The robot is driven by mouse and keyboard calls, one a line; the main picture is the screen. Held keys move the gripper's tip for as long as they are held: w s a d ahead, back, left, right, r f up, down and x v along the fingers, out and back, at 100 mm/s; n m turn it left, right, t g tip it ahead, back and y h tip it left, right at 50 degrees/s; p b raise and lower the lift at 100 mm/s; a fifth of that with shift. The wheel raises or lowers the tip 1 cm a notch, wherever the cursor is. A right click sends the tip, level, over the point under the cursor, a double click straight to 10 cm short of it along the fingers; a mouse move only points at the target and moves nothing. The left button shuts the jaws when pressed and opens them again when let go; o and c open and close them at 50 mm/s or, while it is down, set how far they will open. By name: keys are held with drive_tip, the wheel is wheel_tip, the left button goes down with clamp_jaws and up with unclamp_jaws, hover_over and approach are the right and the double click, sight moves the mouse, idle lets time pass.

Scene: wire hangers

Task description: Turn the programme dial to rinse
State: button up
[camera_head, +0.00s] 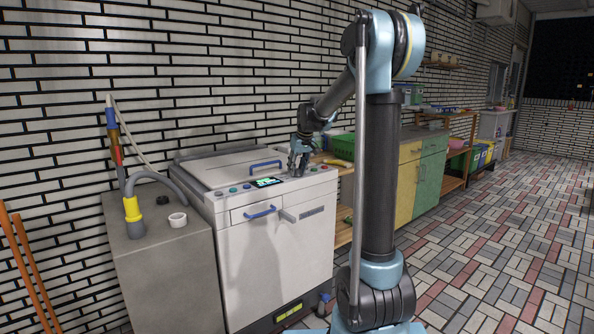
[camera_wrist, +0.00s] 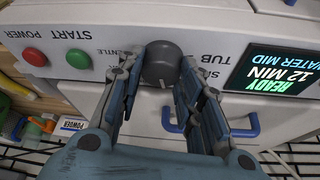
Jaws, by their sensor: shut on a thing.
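The grey programme dial (camera_wrist: 161,63) is on the white machine's sloping control panel. It shows in the wrist view, which looks at the panel upside down. My gripper (camera_wrist: 163,76) has a finger on each side of the dial and is shut on it. A pale mark shows on the dial's lower edge. Parts of printed words such as "GENTLE" and "TUB" show around it, partly hidden by my fingers; I cannot read "rinse". The display (camera_wrist: 277,71) reads "READY 12 MIN WATER MID". In the head view my gripper (camera_head: 298,168) is at the panel and hides the dial.
A red button (camera_wrist: 34,57) and a green button (camera_wrist: 78,58) are on the panel beside the dial. The machine (camera_head: 275,250) has a blue drawer handle (camera_head: 260,212). A grey cabinet (camera_head: 165,265) with a hose stands at its left. The tiled floor at right is clear.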

drive_tip(key=shift+n, duration=0.6)
drive_tip(key=shift+f, duration=0.1)
drive_tip(key=o, duration=1.1)
drive_tip(key=shift+c, duration=0.2)
drive_tip(key=v, duration=1.2)
drive_tip(key=shift+w+d, duration=0.25)
drive_tip(key=shift+d, duration=0.05)
